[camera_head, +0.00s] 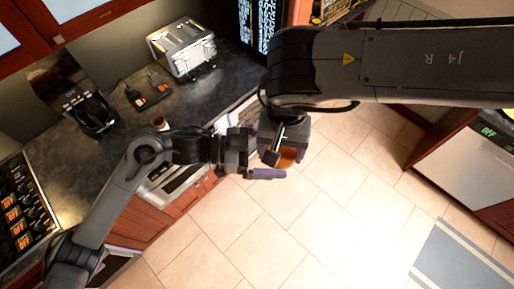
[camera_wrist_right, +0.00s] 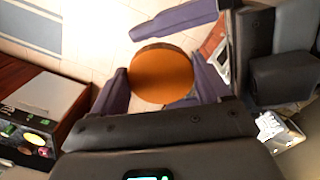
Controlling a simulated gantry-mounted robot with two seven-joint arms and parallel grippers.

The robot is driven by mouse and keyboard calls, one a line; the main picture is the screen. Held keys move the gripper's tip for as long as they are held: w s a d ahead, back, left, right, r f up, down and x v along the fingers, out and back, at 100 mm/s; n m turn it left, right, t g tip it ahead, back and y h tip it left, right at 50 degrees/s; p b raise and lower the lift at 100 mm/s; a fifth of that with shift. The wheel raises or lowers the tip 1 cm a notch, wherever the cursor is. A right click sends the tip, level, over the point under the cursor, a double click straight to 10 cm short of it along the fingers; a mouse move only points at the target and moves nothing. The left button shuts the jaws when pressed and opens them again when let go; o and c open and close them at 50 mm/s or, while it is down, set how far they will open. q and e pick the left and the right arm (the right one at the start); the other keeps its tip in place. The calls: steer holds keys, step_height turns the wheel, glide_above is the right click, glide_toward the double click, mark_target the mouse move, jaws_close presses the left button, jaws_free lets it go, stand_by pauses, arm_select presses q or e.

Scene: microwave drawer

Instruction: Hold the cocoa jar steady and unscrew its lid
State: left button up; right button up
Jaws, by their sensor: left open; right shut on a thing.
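The cocoa jar (camera_head: 288,156) is an orange-brown round thing held in the air over the floor, partly hidden by my grippers. In the right wrist view its flat round end (camera_wrist_right: 162,73) faces the camera. My right gripper (camera_wrist_right: 160,85) is shut on it, with one purple finger on each side. I cannot tell lid from jar body here. My left gripper (camera_head: 268,173) is open beside the jar. One of its purple fingers (camera_wrist_right: 173,18) shows past the jar in the right wrist view, apart from the jar's visible end; the other is not clear.
The dark counter (camera_head: 115,70) at left carries a silver toaster (camera_head: 182,48), a black coffee machine (camera_head: 88,108) and a small reddish-brown pot (camera_head: 160,124). A stove (camera_head: 22,215) is at far left. A white-fronted appliance (camera_head: 470,160) stands right.

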arm_select(q)
steer(key=shift+d, duration=0.4)
steer(key=c, duration=1)
arm_select(e)
steer(key=o, duration=1.1)
